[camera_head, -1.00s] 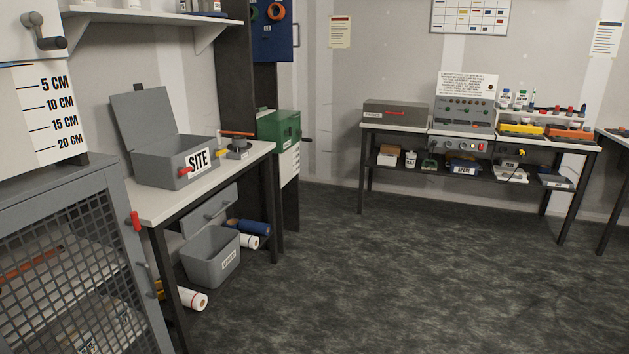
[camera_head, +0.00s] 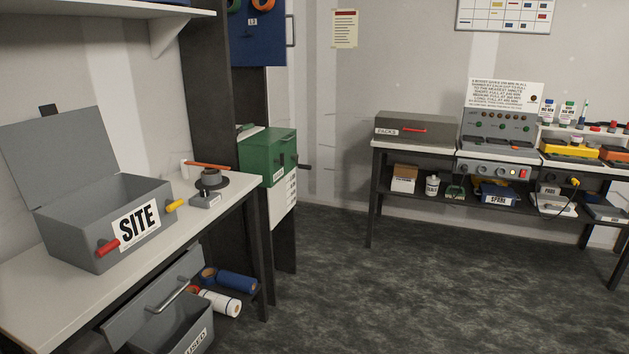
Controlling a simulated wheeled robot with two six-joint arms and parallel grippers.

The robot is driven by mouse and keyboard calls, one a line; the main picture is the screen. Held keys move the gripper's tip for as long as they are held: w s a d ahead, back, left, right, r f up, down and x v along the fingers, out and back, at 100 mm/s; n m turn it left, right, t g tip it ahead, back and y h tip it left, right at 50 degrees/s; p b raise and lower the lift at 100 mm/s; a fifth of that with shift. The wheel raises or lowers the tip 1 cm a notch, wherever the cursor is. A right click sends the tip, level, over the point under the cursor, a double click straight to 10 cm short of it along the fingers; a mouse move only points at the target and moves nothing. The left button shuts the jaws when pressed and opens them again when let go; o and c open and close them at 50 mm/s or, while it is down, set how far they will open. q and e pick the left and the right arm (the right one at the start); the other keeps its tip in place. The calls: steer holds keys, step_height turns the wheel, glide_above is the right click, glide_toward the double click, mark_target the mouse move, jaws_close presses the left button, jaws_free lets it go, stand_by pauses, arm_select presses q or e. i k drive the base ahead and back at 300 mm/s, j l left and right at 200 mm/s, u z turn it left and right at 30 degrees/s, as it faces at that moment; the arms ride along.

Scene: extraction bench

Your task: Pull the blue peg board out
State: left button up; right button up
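The blue peg board (camera_head: 257,45) is at the top, left of centre, beyond the left bench. Its upper part is cut off by the picture edge. Neither of my grippers is in the picture.
The left bench (camera_head: 225,205) carries an open grey SITE box (camera_head: 105,225). A green box with a dark crank (camera_head: 268,155) stands beyond it. Open floor (camera_head: 380,300) lies to the right, before the back bench (camera_head: 390,147).

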mark_target(257, 38)
steer(key=i, duration=1.75)
